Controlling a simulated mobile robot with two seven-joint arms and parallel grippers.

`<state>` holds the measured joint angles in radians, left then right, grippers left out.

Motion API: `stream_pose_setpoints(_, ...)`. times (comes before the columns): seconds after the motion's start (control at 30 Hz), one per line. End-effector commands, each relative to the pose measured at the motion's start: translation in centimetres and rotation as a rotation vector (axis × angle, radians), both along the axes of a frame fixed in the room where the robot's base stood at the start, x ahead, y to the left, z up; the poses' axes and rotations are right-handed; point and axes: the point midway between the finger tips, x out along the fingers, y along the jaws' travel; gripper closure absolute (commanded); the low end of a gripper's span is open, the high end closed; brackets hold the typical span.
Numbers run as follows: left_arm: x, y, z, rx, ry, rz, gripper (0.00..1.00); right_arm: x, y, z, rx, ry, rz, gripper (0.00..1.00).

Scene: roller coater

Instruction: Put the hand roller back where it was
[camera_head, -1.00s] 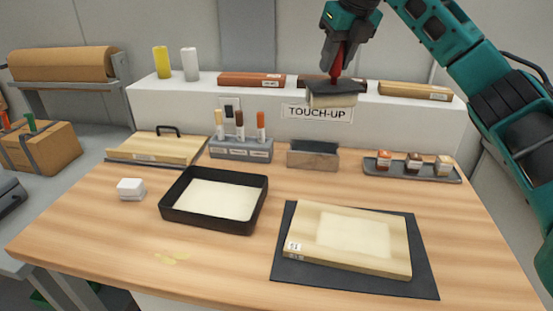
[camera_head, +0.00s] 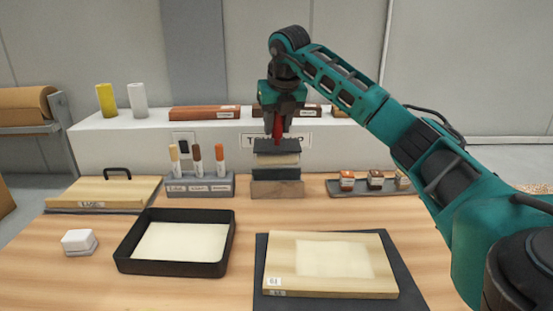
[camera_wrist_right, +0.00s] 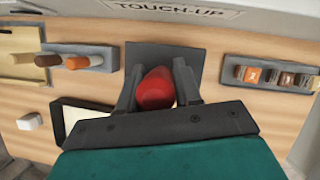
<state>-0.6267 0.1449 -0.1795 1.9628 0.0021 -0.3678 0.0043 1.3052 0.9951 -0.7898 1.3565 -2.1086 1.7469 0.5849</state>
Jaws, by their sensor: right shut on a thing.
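The hand roller has a red handle (camera_head: 278,126), a dark cover plate and a cream roller (camera_head: 277,159). My right gripper (camera_head: 278,114) points down and is shut on the red handle. In the right wrist view the handle (camera_wrist_right: 155,88) sits between the fingers, with the dark plate beneath. The roller is upright, directly over the wooden stand (camera_head: 277,189) with its dark back. Roller and stand overlap in the head view, and I cannot tell whether they touch. My left gripper is out of view.
A pen holder (camera_head: 200,189) stands left of the stand and a tray of small jars (camera_head: 345,192) right of it. The black paint tray (camera_head: 174,268) and a board (camera_head: 330,285) on a dark mat lie in front. A white shelf (camera_head: 112,148) is behind.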

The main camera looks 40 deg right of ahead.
Motion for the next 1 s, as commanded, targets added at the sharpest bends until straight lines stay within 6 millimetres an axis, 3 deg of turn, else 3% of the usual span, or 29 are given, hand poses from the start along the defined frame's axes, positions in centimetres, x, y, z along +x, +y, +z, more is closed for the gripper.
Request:
stream_pose_setpoints(0.1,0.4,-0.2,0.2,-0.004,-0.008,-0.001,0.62,-0.1,0.0,-2.2,-0.001,0.0,0.0,1.0)
stream_pose_setpoints(0.33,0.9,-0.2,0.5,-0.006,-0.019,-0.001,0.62,0.0,0.0,-3.8,0.0,-0.001,0.0,1.0)
stream_pose_setpoints(0.6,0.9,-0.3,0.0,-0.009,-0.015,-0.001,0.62,-0.1,0.0,-7.4,-0.001,0.0,0.0,1.0)
stream_pose_setpoints(0.97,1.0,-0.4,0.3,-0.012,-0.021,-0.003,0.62,0.0,0.0,-7.7,0.0,-0.002,0.0,1.0)
stream_pose_setpoints(1.0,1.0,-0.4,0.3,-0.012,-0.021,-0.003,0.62,0.0,0.0,-7.7,0.0,-0.001,0.0,0.64)
